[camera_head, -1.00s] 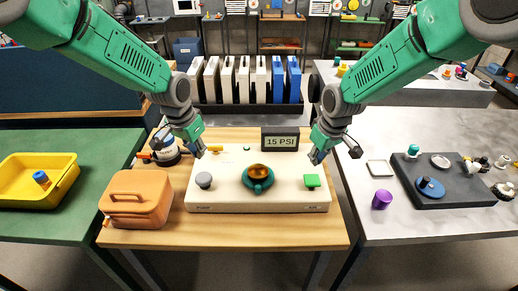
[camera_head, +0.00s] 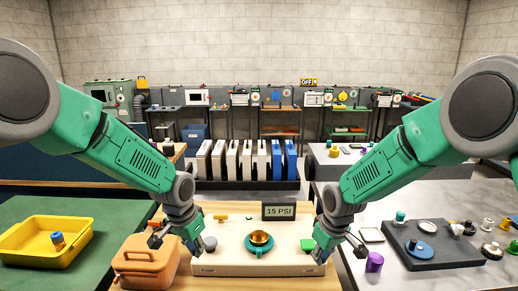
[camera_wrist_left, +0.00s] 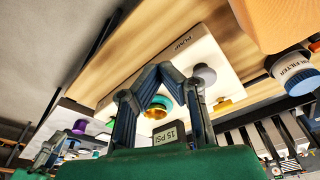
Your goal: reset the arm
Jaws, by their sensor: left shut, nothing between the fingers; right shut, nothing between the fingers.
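My left gripper (camera_head: 197,249) is shut and empty, over the left part of the cream pump panel (camera_head: 232,263), beside its grey knob (camera_head: 210,243). In the left wrist view its fingers (camera_wrist_left: 158,70) meet at the tips in front of the panel. A gold cup-like part on a teal base (camera_head: 260,240) sits between the grippers. Both arms reach in from the sides, bent at the wrists.
A 15 PSI display (camera_head: 278,211) stands behind the panel. An orange case (camera_head: 146,262) is at the left on the wooden table. A yellow tray (camera_head: 45,240) is farther left. A dark tray (camera_head: 430,245) with small parts and a purple cylinder (camera_head: 374,262) are at the right.

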